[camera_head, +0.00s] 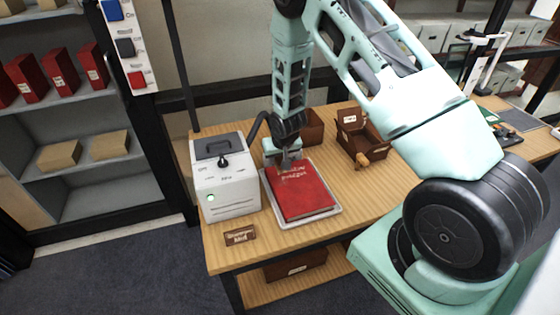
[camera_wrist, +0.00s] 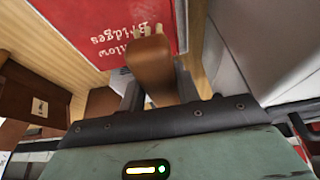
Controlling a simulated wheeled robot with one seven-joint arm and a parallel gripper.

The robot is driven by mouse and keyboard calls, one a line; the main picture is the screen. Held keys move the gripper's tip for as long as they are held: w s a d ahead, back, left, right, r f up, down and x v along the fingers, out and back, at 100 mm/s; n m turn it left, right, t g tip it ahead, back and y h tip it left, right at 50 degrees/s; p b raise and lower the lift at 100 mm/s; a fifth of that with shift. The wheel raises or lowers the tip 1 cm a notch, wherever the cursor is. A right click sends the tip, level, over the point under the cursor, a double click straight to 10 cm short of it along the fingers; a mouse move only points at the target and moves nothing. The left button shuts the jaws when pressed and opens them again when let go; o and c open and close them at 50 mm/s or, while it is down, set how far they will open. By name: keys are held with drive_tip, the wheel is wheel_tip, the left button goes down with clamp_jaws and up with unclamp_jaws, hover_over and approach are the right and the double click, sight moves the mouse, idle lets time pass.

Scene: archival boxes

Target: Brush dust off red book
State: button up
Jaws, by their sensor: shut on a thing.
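The red book (camera_head: 302,192) lies flat on a pale tray (camera_head: 328,217) on the wooden table, right of a white machine. Its cover lettering also shows in the wrist view, on the red cover (camera_wrist: 90,14). My gripper (camera_head: 287,161) is over the book's far edge, pointing down. In the wrist view its fingers (camera_wrist: 158,90) are shut on a brown brush (camera_wrist: 150,62) with pale bristles. The bristle end is at the book's lettering; I cannot tell whether it touches. No dust can be made out on the cover.
The white machine (camera_head: 226,178) stands close left of the book, with a small wooden sign (camera_head: 240,235) in front. A brown box (camera_head: 312,127) and a brown divided holder (camera_head: 362,140) stand behind and right.

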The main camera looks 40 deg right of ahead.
drive_tip(key=shift+r+p, duration=0.35)
drive_tip(key=shift+r, duration=0.7)
